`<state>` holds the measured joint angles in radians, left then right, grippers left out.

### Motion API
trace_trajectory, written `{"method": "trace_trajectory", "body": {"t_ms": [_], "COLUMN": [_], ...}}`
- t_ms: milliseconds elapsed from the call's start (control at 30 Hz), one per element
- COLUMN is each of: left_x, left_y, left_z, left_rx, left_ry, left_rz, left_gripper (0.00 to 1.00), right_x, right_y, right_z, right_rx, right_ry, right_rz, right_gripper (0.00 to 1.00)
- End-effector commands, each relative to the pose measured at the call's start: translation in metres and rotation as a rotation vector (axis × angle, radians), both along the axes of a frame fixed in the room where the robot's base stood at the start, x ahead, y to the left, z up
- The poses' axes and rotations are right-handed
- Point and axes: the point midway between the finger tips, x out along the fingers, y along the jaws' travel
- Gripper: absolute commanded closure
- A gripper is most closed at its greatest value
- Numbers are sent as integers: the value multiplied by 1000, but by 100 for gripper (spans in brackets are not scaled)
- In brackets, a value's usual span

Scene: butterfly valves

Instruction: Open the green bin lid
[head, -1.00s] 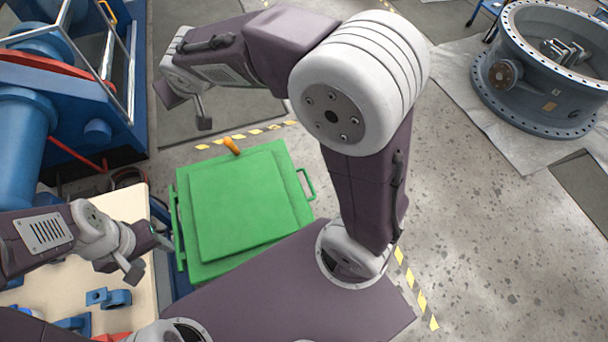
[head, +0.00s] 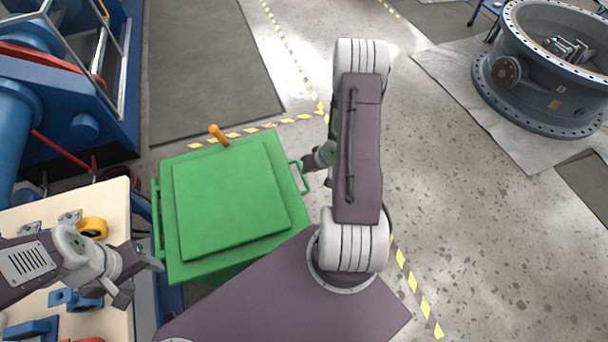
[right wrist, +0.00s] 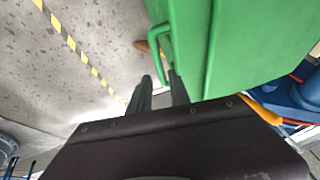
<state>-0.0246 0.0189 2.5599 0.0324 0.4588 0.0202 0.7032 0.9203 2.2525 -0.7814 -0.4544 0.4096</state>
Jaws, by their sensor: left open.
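The green bin (head: 160,228) stands in front of my base with its flat green lid (head: 230,200) shut. An orange handle (head: 217,135) sticks up at its far edge. A green loop handle (head: 304,178) is on its right side, and it also shows in the right wrist view (right wrist: 163,42). My right gripper (right wrist: 160,76) is open, with its two dark fingers apart just short of the loop; I cannot tell whether one touches it. In the head view my right arm partly hides that gripper. My left gripper (head: 141,279) is open and empty near the bin's left front.
A workbench (head: 112,215) with blue parts and a yellow ring (head: 92,227) lies at left, under my left arm. Blue machinery (head: 85,125) stands behind it. A large grey flanged valve (head: 545,85) is at far right. The floor right of the bin is clear.

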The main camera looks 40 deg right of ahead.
Motion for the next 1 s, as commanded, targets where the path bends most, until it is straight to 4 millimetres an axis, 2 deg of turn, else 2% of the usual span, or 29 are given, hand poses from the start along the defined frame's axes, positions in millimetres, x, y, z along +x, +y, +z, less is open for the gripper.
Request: {"method": "trace_trajectory", "body": {"t_ms": [33, 200, 400, 667, 700, 767, 800, 1000], "left_x": [0, 0, 0, 0, 0, 0, 0, 0], "left_y": [0, 0, 0, 0, 0, 0, 0, 0], "left_z": [-3, -3, -2, -2, -2, -2, -2, -2], "left_rx": [0, 0, 0, 0, 0, 0, 0, 0], "left_ry": [0, 0, 0, 0, 0, 0, 0, 0], "left_rz": [0, 0, 0, 0, 0, 0, 0, 0], "left_gripper": [46, 46, 46, 46, 46, 46, 46, 46], "right_x": [3, 19, 30, 32, 31, 31, 31, 31], "right_y": [2, 3, 4, 4, 4, 4, 4, 4], "right_z": [-13, -44, -65, -69, -69, -69, -69, -68], "right_rx": [2, 1, 0, -2, -2, -1, -1, -1], "right_ry": [3, 1, 0, -1, -1, 0, 0, 0], "right_rz": [2, 2, 1, 0, 0, 1, 1, 1], "right_gripper": [77, 77, 77, 77, 79, 96, 100, 100]}}
